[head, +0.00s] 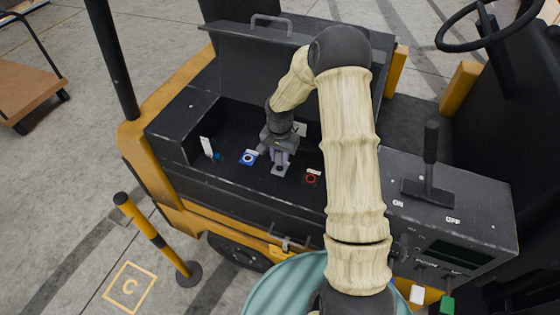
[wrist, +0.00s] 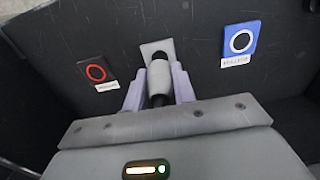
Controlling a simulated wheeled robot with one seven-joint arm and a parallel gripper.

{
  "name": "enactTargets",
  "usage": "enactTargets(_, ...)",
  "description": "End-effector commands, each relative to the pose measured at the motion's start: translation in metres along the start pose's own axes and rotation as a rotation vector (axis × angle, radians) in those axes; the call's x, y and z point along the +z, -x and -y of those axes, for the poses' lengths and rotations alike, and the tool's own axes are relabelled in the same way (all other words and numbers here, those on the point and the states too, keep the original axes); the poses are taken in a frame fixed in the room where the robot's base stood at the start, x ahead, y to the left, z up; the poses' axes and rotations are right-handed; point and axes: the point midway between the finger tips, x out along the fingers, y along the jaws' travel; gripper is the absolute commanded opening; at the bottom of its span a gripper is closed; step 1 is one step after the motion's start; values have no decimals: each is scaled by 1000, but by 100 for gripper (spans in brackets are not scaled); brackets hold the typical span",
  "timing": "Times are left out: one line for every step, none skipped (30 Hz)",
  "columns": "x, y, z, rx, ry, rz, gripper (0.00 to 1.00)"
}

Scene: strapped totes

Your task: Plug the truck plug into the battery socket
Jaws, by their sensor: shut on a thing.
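My gripper (head: 281,158) reaches down into the open black compartment of the truck. In the wrist view its two pale lavender fingers (wrist: 160,88) are closed around a grey and black cylindrical plug (wrist: 159,78). The plug's far end is at a light grey square plate (wrist: 154,47) on the compartment floor; I cannot tell whether it is seated there or just above. A blue socket plate (wrist: 241,41) with a round ring and small label lies right of the plug. A dark socket plate with a red ring (wrist: 96,73) lies to its left. The label text is unreadable.
In the head view the blue socket (head: 248,158) is left of my gripper and the red-ringed one (head: 312,178) right. The compartment's raised lid (head: 250,55) stands behind; walls surround it.

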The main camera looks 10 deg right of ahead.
Motion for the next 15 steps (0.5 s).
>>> enactTargets(0, 3, 0, 0, 0, -1, 0)
enactTargets(0, 4, 0, 0, 1, -1, 0)
enactTargets(0, 5, 0, 0, 1, -1, 0)
enactTargets(0, 6, 0, 0, 1, -1, 0)
enactTargets(0, 7, 0, 0, 1, -1, 0)
enactTargets(0, 9, 0, 0, 1, -1, 0)
enactTargets(0, 10, 0, 0, 1, -1, 0)
enactTargets(0, 11, 0, 0, 1, -1, 0)
enactTargets(0, 12, 0, -1, 1, -1, 0)
enactTargets(0, 13, 0, -1, 1, -1, 0)
enactTargets(0, 14, 0, -1, 1, -1, 0)
enactTargets(0, 15, 0, -1, 0, -1, 0)
enactTargets(0, 16, 0, -1, 0, -1, 0)
enactTargets(0, 17, 0, -1, 0, -1, 0)
enactTargets(0, 18, 0, 0, 0, -1, 0)
